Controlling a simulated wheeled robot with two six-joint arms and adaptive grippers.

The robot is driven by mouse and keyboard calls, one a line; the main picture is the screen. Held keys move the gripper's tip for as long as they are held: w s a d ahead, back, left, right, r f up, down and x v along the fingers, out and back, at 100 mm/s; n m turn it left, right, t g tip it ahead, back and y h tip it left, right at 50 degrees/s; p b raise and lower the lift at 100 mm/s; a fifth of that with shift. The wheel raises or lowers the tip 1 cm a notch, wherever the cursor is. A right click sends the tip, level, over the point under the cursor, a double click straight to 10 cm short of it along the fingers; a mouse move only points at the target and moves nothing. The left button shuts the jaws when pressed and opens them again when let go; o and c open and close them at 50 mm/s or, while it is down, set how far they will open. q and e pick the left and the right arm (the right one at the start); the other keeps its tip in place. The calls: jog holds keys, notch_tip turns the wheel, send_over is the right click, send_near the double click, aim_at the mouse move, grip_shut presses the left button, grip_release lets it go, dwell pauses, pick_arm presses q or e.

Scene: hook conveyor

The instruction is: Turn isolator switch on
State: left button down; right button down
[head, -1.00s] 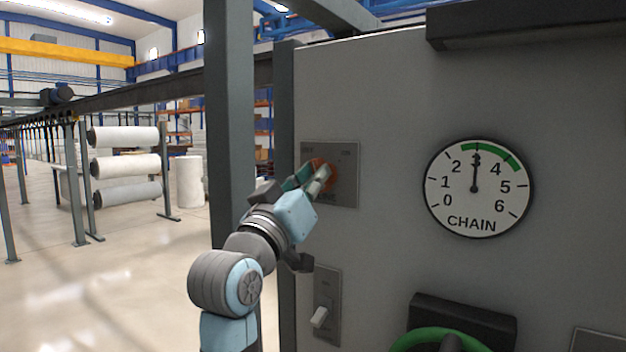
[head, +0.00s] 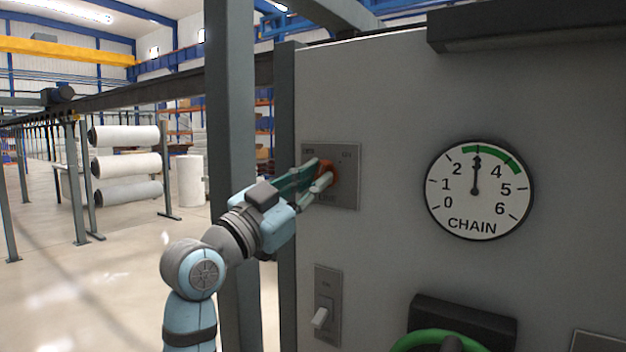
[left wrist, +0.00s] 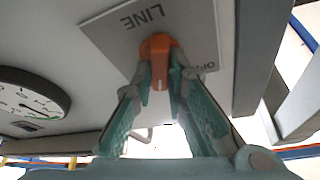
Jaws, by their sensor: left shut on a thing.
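The isolator switch is an orange-red knob (head: 328,170) on a grey plate (head: 347,192) on the panel, with OFF at the plate's upper left and ON at its upper right. My left gripper (head: 322,178) is shut on the knob and hides part of it in the head view. In the left wrist view the two fingers (left wrist: 160,82) sit on either side of the orange knob (left wrist: 158,45), below the word LINE. The knob's exact angle is hard to tell. My right gripper is not in view.
A CHAIN dial (head: 479,189) to the right reads about 3. A toggle switch (head: 320,318) sits below the isolator plate. A green-rimmed wheel (head: 440,341) is at the bottom. A grey post (head: 231,120) stands left of the panel, close to my left arm.

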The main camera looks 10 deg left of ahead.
pick_arm(q)
jog(key=m+g+h, duration=0.1)
jog(key=m, duration=0.2)
jog(key=m+g+h+p, duration=0.1)
jog(key=m, duration=0.2)
jog(key=shift+g, duration=0.3)
jog(key=shift+m, duration=0.3)
jog(key=c, duration=1.6)
grip_release()
jog(key=v, duration=1.2)
